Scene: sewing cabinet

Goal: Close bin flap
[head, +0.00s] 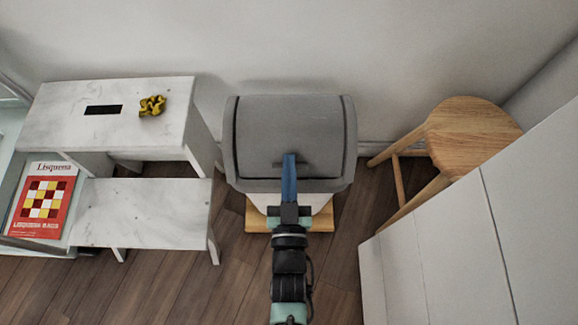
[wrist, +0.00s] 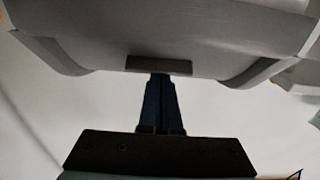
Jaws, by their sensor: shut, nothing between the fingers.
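The bin (head: 347,130) is a grey-topped box with a white lower body, standing against the wall in the middle of the head view. Its grey flap (head: 270,125) looks shut or nearly so in the head view; I cannot tell whether a gap is left. The flap also fills the top of the wrist view (wrist: 220,35), with a dark handle (wrist: 160,65) at its lower edge. My gripper (head: 289,157) has its blue fingers together and empty. In the wrist view the fingertips (wrist: 160,78) are right at the handle; I cannot tell if they touch it.
A white marbled step stool (head: 60,125) with a yellow crumpled object (head: 152,105) stands left. A red book (head: 42,200) lies beside it. A wooden stool (head: 470,130) and white cabinet (head: 450,240) stand right. The bin rests on a wooden base (head: 257,219). Floor is free at front left.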

